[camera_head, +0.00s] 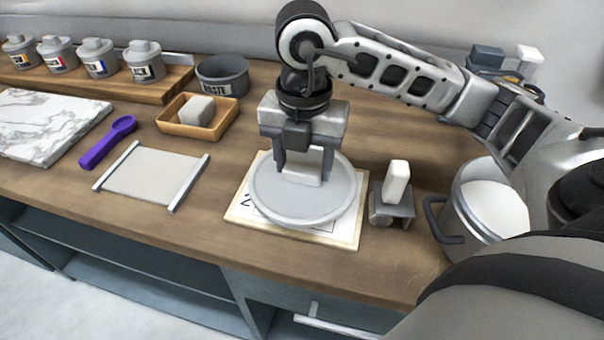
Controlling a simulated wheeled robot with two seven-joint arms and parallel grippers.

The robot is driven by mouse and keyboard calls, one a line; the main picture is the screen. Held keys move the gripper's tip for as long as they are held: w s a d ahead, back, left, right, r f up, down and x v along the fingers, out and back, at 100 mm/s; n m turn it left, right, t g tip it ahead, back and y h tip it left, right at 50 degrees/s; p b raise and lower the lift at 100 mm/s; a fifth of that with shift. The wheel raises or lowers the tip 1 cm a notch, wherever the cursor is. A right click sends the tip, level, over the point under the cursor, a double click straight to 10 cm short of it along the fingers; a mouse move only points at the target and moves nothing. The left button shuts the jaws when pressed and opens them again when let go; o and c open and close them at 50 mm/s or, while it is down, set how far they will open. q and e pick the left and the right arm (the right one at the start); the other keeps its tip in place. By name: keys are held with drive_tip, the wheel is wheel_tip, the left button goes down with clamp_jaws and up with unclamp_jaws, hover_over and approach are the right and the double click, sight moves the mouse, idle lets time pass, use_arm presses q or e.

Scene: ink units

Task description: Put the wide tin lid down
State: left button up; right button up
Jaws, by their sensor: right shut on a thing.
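The wide tin lid (304,207) is a flat, round grey disc with a pale upright handle block at its middle. It lies level over a square board with a printed sheet (239,211), covering most of it. I cannot tell whether the lid touches the board or hovers just above. My right gripper (302,178) points straight down and is shut on the lid's handle. My left gripper is not in view.
Right of the lid stand a small grey stand with a white block (397,183) and a handled pot (447,229). To the left lie a pale mat (150,177), a purple scoop (107,144), a wooden tray (164,122) and a waste bin (222,76). Bare worktop lies in front.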

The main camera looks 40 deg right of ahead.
sight(302, 176)
drive_tip(key=shift+w+d+f, duration=0.2)
drive_tip(key=shift+w+f, duration=0.2)
drive_tip(key=shift+f, duration=0.1)
drive_tip(key=shift+w+d+f, duration=0.1)
drive_tip(key=shift+w+f, duration=0.05)
drive_tip(key=shift+f, duration=0.75)
drive_tip(key=shift+w+f, duration=0.1)
drive_tip(key=shift+f, duration=0.8)
drive_tip(key=shift+f, duration=0.1)
drive_tip(key=shift+f, duration=0.15)
drive_tip(key=o, duration=1)
wheel_tip(302, 176, up, 12)
drive_tip(key=shift+f+p, duration=0.2)
drive_tip(key=shift+p, duration=0.3)
drive_tip(key=shift+r, duration=0.45)
